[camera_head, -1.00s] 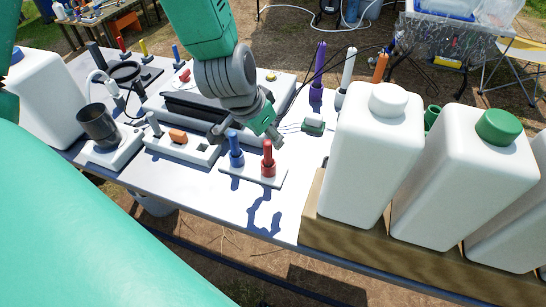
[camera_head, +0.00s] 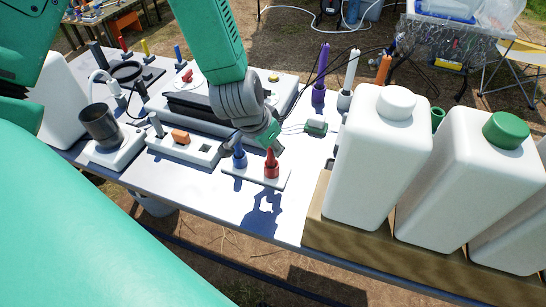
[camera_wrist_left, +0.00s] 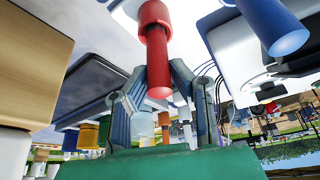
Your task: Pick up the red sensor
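The red sensor (camera_head: 271,164) stands upright on a small white base plate (camera_head: 283,181) near the table's front edge. The blue sensor (camera_head: 239,157) stands on the same plate, just left of it. My left gripper (camera_head: 254,149) is low over this plate, its fingers spread behind and above the two sensors. In the left wrist view, the red sensor (camera_wrist_left: 155,40) appears inverted, its narrow end toward the gap between the open fingers (camera_wrist_left: 165,100). I cannot tell whether a finger touches it. The blue sensor (camera_wrist_left: 275,25) is at that view's upper right. My right gripper is not in view.
A white device with an orange switch (camera_head: 181,136) and a dark cup (camera_head: 100,125) sit left. Purple (camera_head: 319,75) and white probes stand behind. The tabletop in front of the plate is clear.

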